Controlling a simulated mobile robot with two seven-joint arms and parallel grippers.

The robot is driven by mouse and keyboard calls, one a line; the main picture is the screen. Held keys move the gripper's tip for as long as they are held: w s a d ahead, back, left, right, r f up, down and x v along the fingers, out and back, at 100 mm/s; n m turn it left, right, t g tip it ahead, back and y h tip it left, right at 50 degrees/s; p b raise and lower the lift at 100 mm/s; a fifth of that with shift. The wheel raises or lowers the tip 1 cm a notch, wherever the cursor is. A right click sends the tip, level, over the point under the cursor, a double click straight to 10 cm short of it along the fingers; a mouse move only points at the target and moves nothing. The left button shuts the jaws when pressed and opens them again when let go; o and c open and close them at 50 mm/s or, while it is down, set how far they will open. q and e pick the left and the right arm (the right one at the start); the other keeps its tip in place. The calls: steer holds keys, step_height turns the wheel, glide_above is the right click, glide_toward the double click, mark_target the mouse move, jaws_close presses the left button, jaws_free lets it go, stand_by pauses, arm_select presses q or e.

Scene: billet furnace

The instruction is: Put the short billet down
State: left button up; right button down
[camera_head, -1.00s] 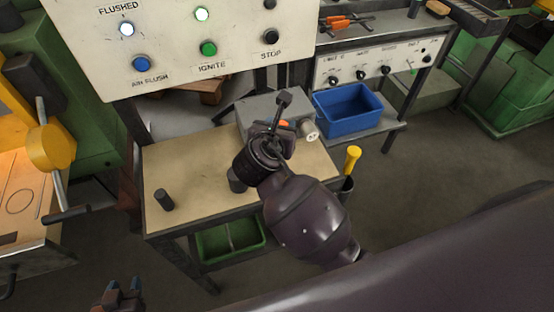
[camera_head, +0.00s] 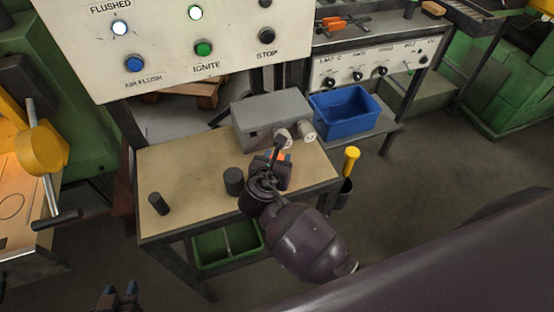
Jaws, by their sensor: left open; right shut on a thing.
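My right gripper (camera_head: 276,162) is over the right front part of the tan-topped table (camera_head: 195,170). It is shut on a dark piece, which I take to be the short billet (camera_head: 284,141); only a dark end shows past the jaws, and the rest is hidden. I cannot tell whether it touches the table. My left gripper (camera_head: 120,297) is open and empty at the bottom left edge, away from the table.
A grey box (camera_head: 270,112) with pale round ends stands at the table's back right. A blue bin (camera_head: 345,110) is on the lower shelf beyond. A yellow handle (camera_head: 351,158) rises from a holder at the right edge. The table's middle left is clear.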

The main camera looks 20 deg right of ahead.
stand_by(0.3)
steer(key=c, duration=0.6)
jaws_free()
steer(key=shift+f, duration=0.1)
steer(key=shift+s+a+r, duration=0.1)
steer(key=shift+s+r, duration=0.05)
steer(key=shift+r, duration=0.05)
steer(key=v, duration=1.1)
steer(key=shift+s+a+r+p, duration=0.1)
steer(key=shift+s+a+p, duration=0.15)
steer(key=shift+p, duration=0.1)
